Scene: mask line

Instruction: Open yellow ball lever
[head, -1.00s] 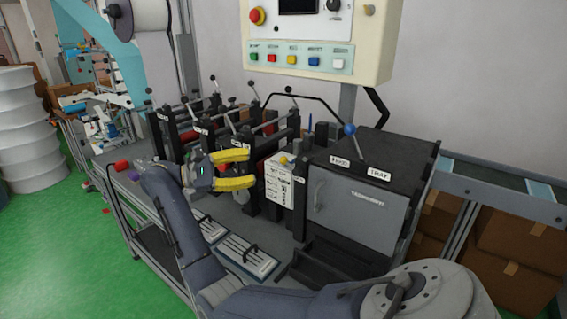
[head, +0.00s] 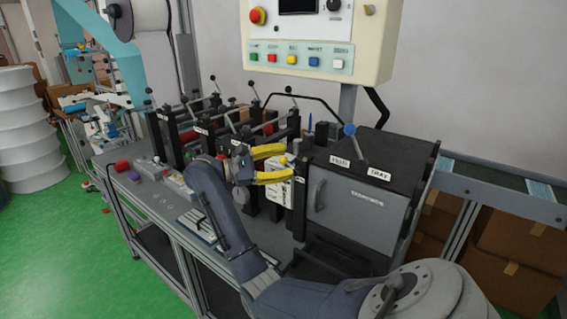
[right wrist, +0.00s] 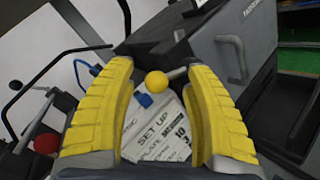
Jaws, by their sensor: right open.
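The yellow ball lever (head: 284,159) stands at the front of the machine, beside a white label plate. In the right wrist view the yellow ball (right wrist: 156,82) sits on a short grey rod that runs to the right. My right gripper (head: 288,163) is open with yellow padded fingers. The fingers (right wrist: 160,88) show on either side of the ball in the right wrist view, with the ball near the level of the fingertips. I cannot tell whether either finger touches it. My left gripper is in neither view.
A grey box (head: 358,205) with a handle and a blue ball lever (head: 349,130) stands right of the gripper. A white set-up label (right wrist: 160,130) lies behind the fingers. Black posts and other levers stand to the left. A control panel (head: 312,40) hangs above.

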